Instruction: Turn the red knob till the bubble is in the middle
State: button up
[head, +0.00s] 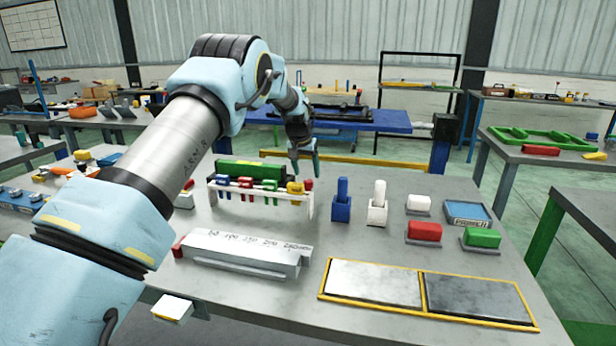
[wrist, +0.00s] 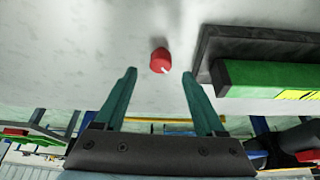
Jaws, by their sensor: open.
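The red knob (wrist: 160,61) shows in the wrist view on a pale grey surface, with a small white mark on its lower right edge. My gripper (wrist: 157,75) is open, with one green finger on either side below the knob in the picture. Gaps show on both sides, and no contact is visible. In the head view my gripper (head: 303,158) points down behind the tool rack. I cannot make out the knob for certain there. I see no bubble in either view.
In the wrist view, a green block (wrist: 262,78) with a yellow patch lies close right of my fingers. In the head view, the white rack (head: 262,208) of coloured tools stands in front of my gripper. Blue (head: 342,205) and white (head: 377,208) upright pieces stand to the right.

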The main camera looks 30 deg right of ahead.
aim_at(308, 181)
jog(key=shift+p+x, duration=0.6)
jog(key=shift+x, duration=1.8)
jog(key=shift+c, duration=0.4)
grip_shut()
